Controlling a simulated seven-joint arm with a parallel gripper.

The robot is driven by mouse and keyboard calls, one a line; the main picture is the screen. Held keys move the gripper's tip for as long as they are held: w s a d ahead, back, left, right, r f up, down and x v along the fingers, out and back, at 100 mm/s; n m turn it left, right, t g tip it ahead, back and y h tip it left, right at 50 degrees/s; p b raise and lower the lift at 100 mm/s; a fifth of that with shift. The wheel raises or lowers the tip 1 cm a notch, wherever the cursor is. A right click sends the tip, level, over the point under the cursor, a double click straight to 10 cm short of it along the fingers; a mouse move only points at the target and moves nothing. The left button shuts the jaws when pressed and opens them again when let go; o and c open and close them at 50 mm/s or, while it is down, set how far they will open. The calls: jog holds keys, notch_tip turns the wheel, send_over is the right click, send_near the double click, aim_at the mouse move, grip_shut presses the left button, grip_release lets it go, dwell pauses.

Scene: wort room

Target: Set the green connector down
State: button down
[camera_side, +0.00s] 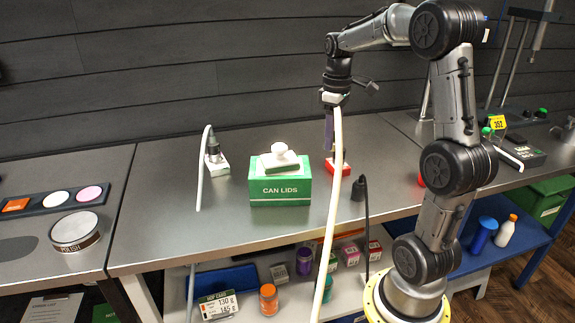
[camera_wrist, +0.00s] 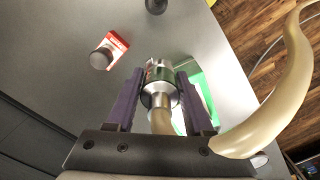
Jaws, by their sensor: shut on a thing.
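My gripper (camera_wrist: 158,77) has purple fingers and is shut on the green connector (camera_wrist: 158,72), a metallic cylinder with a dark green band. A thick cream hose (camera_wrist: 285,100) runs from it. In the side view my gripper (camera_side: 329,132) points down, raised above the bench, and the cream hose (camera_side: 334,220) hangs in front of the bench edge. The connector's body is hard to make out there. In the wrist view its far end is toward the bench, and I cannot tell the exact gap.
A green CAN LIDS box (camera_side: 280,190) bears a white-topped item (camera_side: 279,157). A red block (camera_side: 338,168) stands beyond the hose. A grey connector (camera_side: 213,148) stands on a white block at left. A black connector (camera_side: 358,188) with a cable is near the front edge.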

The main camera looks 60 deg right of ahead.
jog(key=shift+w+d+f, duration=0.1)
jog(key=shift+w+f, duration=0.1)
jog(key=shift+f, duration=0.2)
jog(key=w+d+f, duration=0.2)
jog(key=w, duration=0.1)
jog(key=w+d+f, duration=0.6)
jog(key=shift+w+f, duration=0.2)
jog(key=shift+w+d+f, duration=0.35)
jog(key=shift+w+f, duration=0.05)
jog(key=shift+f, duration=0.2)
jog(key=shift+w+d+f, duration=0.1)
jog(key=shift+f, duration=1.55)
jog(key=shift+c, duration=1.4)
grip_release()
jog(key=shift+f, duration=0.15)
